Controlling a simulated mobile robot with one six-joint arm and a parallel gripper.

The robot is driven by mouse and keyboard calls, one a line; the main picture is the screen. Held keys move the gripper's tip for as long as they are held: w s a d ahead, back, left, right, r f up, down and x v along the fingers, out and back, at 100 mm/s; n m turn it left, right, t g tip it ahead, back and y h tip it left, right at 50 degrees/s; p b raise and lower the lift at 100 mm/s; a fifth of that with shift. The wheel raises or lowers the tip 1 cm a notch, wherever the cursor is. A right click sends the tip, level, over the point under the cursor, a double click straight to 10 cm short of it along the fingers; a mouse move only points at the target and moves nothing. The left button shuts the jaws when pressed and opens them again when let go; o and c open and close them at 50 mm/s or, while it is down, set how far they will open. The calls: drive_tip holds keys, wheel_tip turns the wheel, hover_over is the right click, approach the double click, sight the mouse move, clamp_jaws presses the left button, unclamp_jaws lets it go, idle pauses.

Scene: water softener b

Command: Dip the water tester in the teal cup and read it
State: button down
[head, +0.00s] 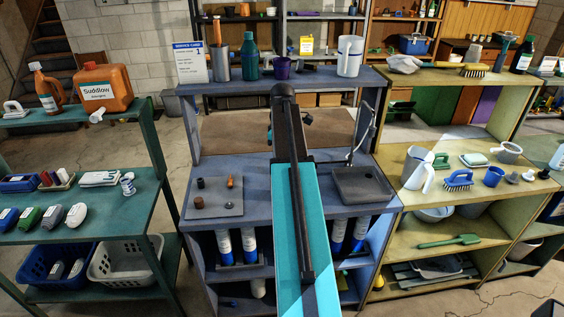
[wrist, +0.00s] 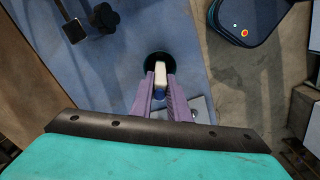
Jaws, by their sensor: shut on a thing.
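My gripper (wrist: 159,80) points down, its two purple fingers shut on a slim white and blue piece, which I take to be the water tester (wrist: 160,77). A round cup (wrist: 157,56) with a dark inside and a thin dark teal rim stands on the blue surface just ahead of the fingers. The tester's white part overlaps the cup's opening in the wrist view. I cannot tell whether it is inside the cup or above it. Any reading on the tester is not visible. In the head view my arm hides the fingers, the tester and this cup.
The blue bench (head: 335,211) holds a grey board (head: 213,196) with small parts at left and a dark tray (head: 362,186) at right. Its upper shelf carries a teal bottle (head: 251,61), a purple cup (head: 282,69) and a white jug (head: 349,57). Dark knobs (wrist: 75,31) lie left of my fingers.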

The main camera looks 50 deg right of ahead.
drive_tip(key=shift+r, duration=0.15)
drive_tip(key=shift+r+p, duration=2.85)
drive_tip(key=shift+r, duration=1.45)
